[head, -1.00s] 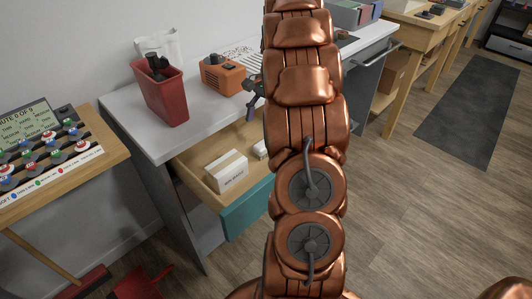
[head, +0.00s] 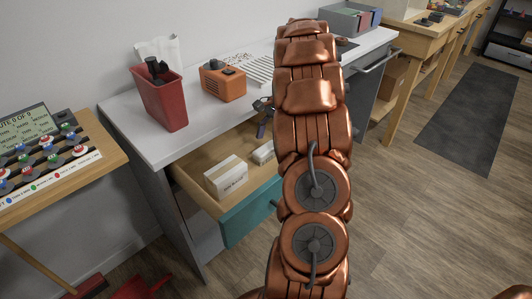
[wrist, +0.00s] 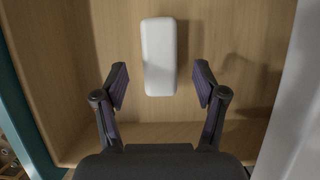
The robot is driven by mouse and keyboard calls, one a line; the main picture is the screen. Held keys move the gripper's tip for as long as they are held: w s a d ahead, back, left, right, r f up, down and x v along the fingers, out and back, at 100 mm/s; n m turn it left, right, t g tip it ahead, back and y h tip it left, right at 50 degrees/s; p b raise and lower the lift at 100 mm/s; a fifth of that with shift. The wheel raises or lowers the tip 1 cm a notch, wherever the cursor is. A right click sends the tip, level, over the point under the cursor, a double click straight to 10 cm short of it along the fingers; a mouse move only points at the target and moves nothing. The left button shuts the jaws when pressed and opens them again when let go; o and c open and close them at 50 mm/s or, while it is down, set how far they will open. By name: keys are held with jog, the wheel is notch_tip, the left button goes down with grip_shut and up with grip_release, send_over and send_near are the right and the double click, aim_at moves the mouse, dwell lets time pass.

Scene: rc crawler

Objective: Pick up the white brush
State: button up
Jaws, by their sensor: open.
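The white brush (wrist: 159,56) shows in the wrist view as a plain white block with rounded corners, lying lengthwise on the wooden drawer floor. My gripper (wrist: 161,80) is open above it, with its two dark fingers apart on either side of the brush's near end. The fingers do not touch it. In the head view a small white item (head: 263,153), which looks like the brush, lies in the open drawer (head: 197,189). My gripper (head: 263,116) shows there only partly, at the drawer's back edge; my arm hides the rest.
A labelled white box (head: 226,177) lies in the drawer's front left. A red bin (head: 164,103) and an orange device (head: 223,83) stand on the white desk (head: 137,125). In the wrist view, drawer walls rise close on both sides.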

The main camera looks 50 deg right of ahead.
aim_at(267, 147)
jog(key=shift+x, duration=1.9)
jog(key=shift+c, duration=0.4)
jog(key=c, duration=1.2)
